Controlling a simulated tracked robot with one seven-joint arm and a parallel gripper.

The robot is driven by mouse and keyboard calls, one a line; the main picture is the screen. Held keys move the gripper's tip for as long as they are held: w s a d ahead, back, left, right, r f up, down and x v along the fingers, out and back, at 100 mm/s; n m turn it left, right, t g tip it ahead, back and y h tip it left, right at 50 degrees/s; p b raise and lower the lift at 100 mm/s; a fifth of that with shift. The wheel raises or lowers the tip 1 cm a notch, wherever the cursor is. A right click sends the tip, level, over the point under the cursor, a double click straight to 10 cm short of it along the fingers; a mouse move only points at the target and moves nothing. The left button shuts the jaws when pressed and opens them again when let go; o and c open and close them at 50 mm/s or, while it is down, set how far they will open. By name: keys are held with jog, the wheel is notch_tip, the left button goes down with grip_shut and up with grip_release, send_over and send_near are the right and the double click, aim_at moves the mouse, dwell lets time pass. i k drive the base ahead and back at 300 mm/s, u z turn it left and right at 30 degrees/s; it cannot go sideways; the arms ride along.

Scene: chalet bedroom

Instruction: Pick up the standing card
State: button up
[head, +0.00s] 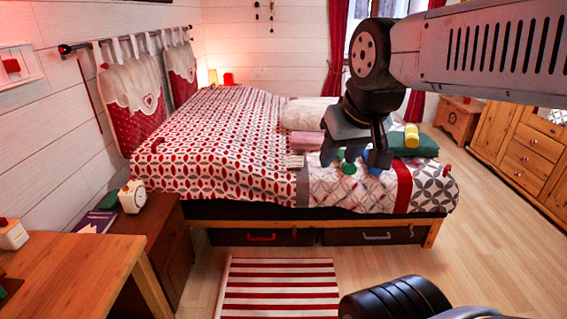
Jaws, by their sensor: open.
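A small pale card (295,161) stands on the bed near its front edge, just left of my gripper. Its print is too small to read. My gripper (354,160) hangs over the bed with its blue-grey fingers pointing down. It is open, and the card is outside the fingers, to their left. A small green round thing (348,168) shows between and below the fingers; I cannot tell how far under them it lies.
Folded pink cloths (307,141) lie behind the card. A green folded cloth (415,145) and a yellow roll (411,135) lie right of my gripper. A white pillow (305,114) is farther back.

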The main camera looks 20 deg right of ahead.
aim_at(293, 163)
jog(key=u, duration=0.1)
jog(key=i, duration=1)
jog(key=z, duration=0.1)
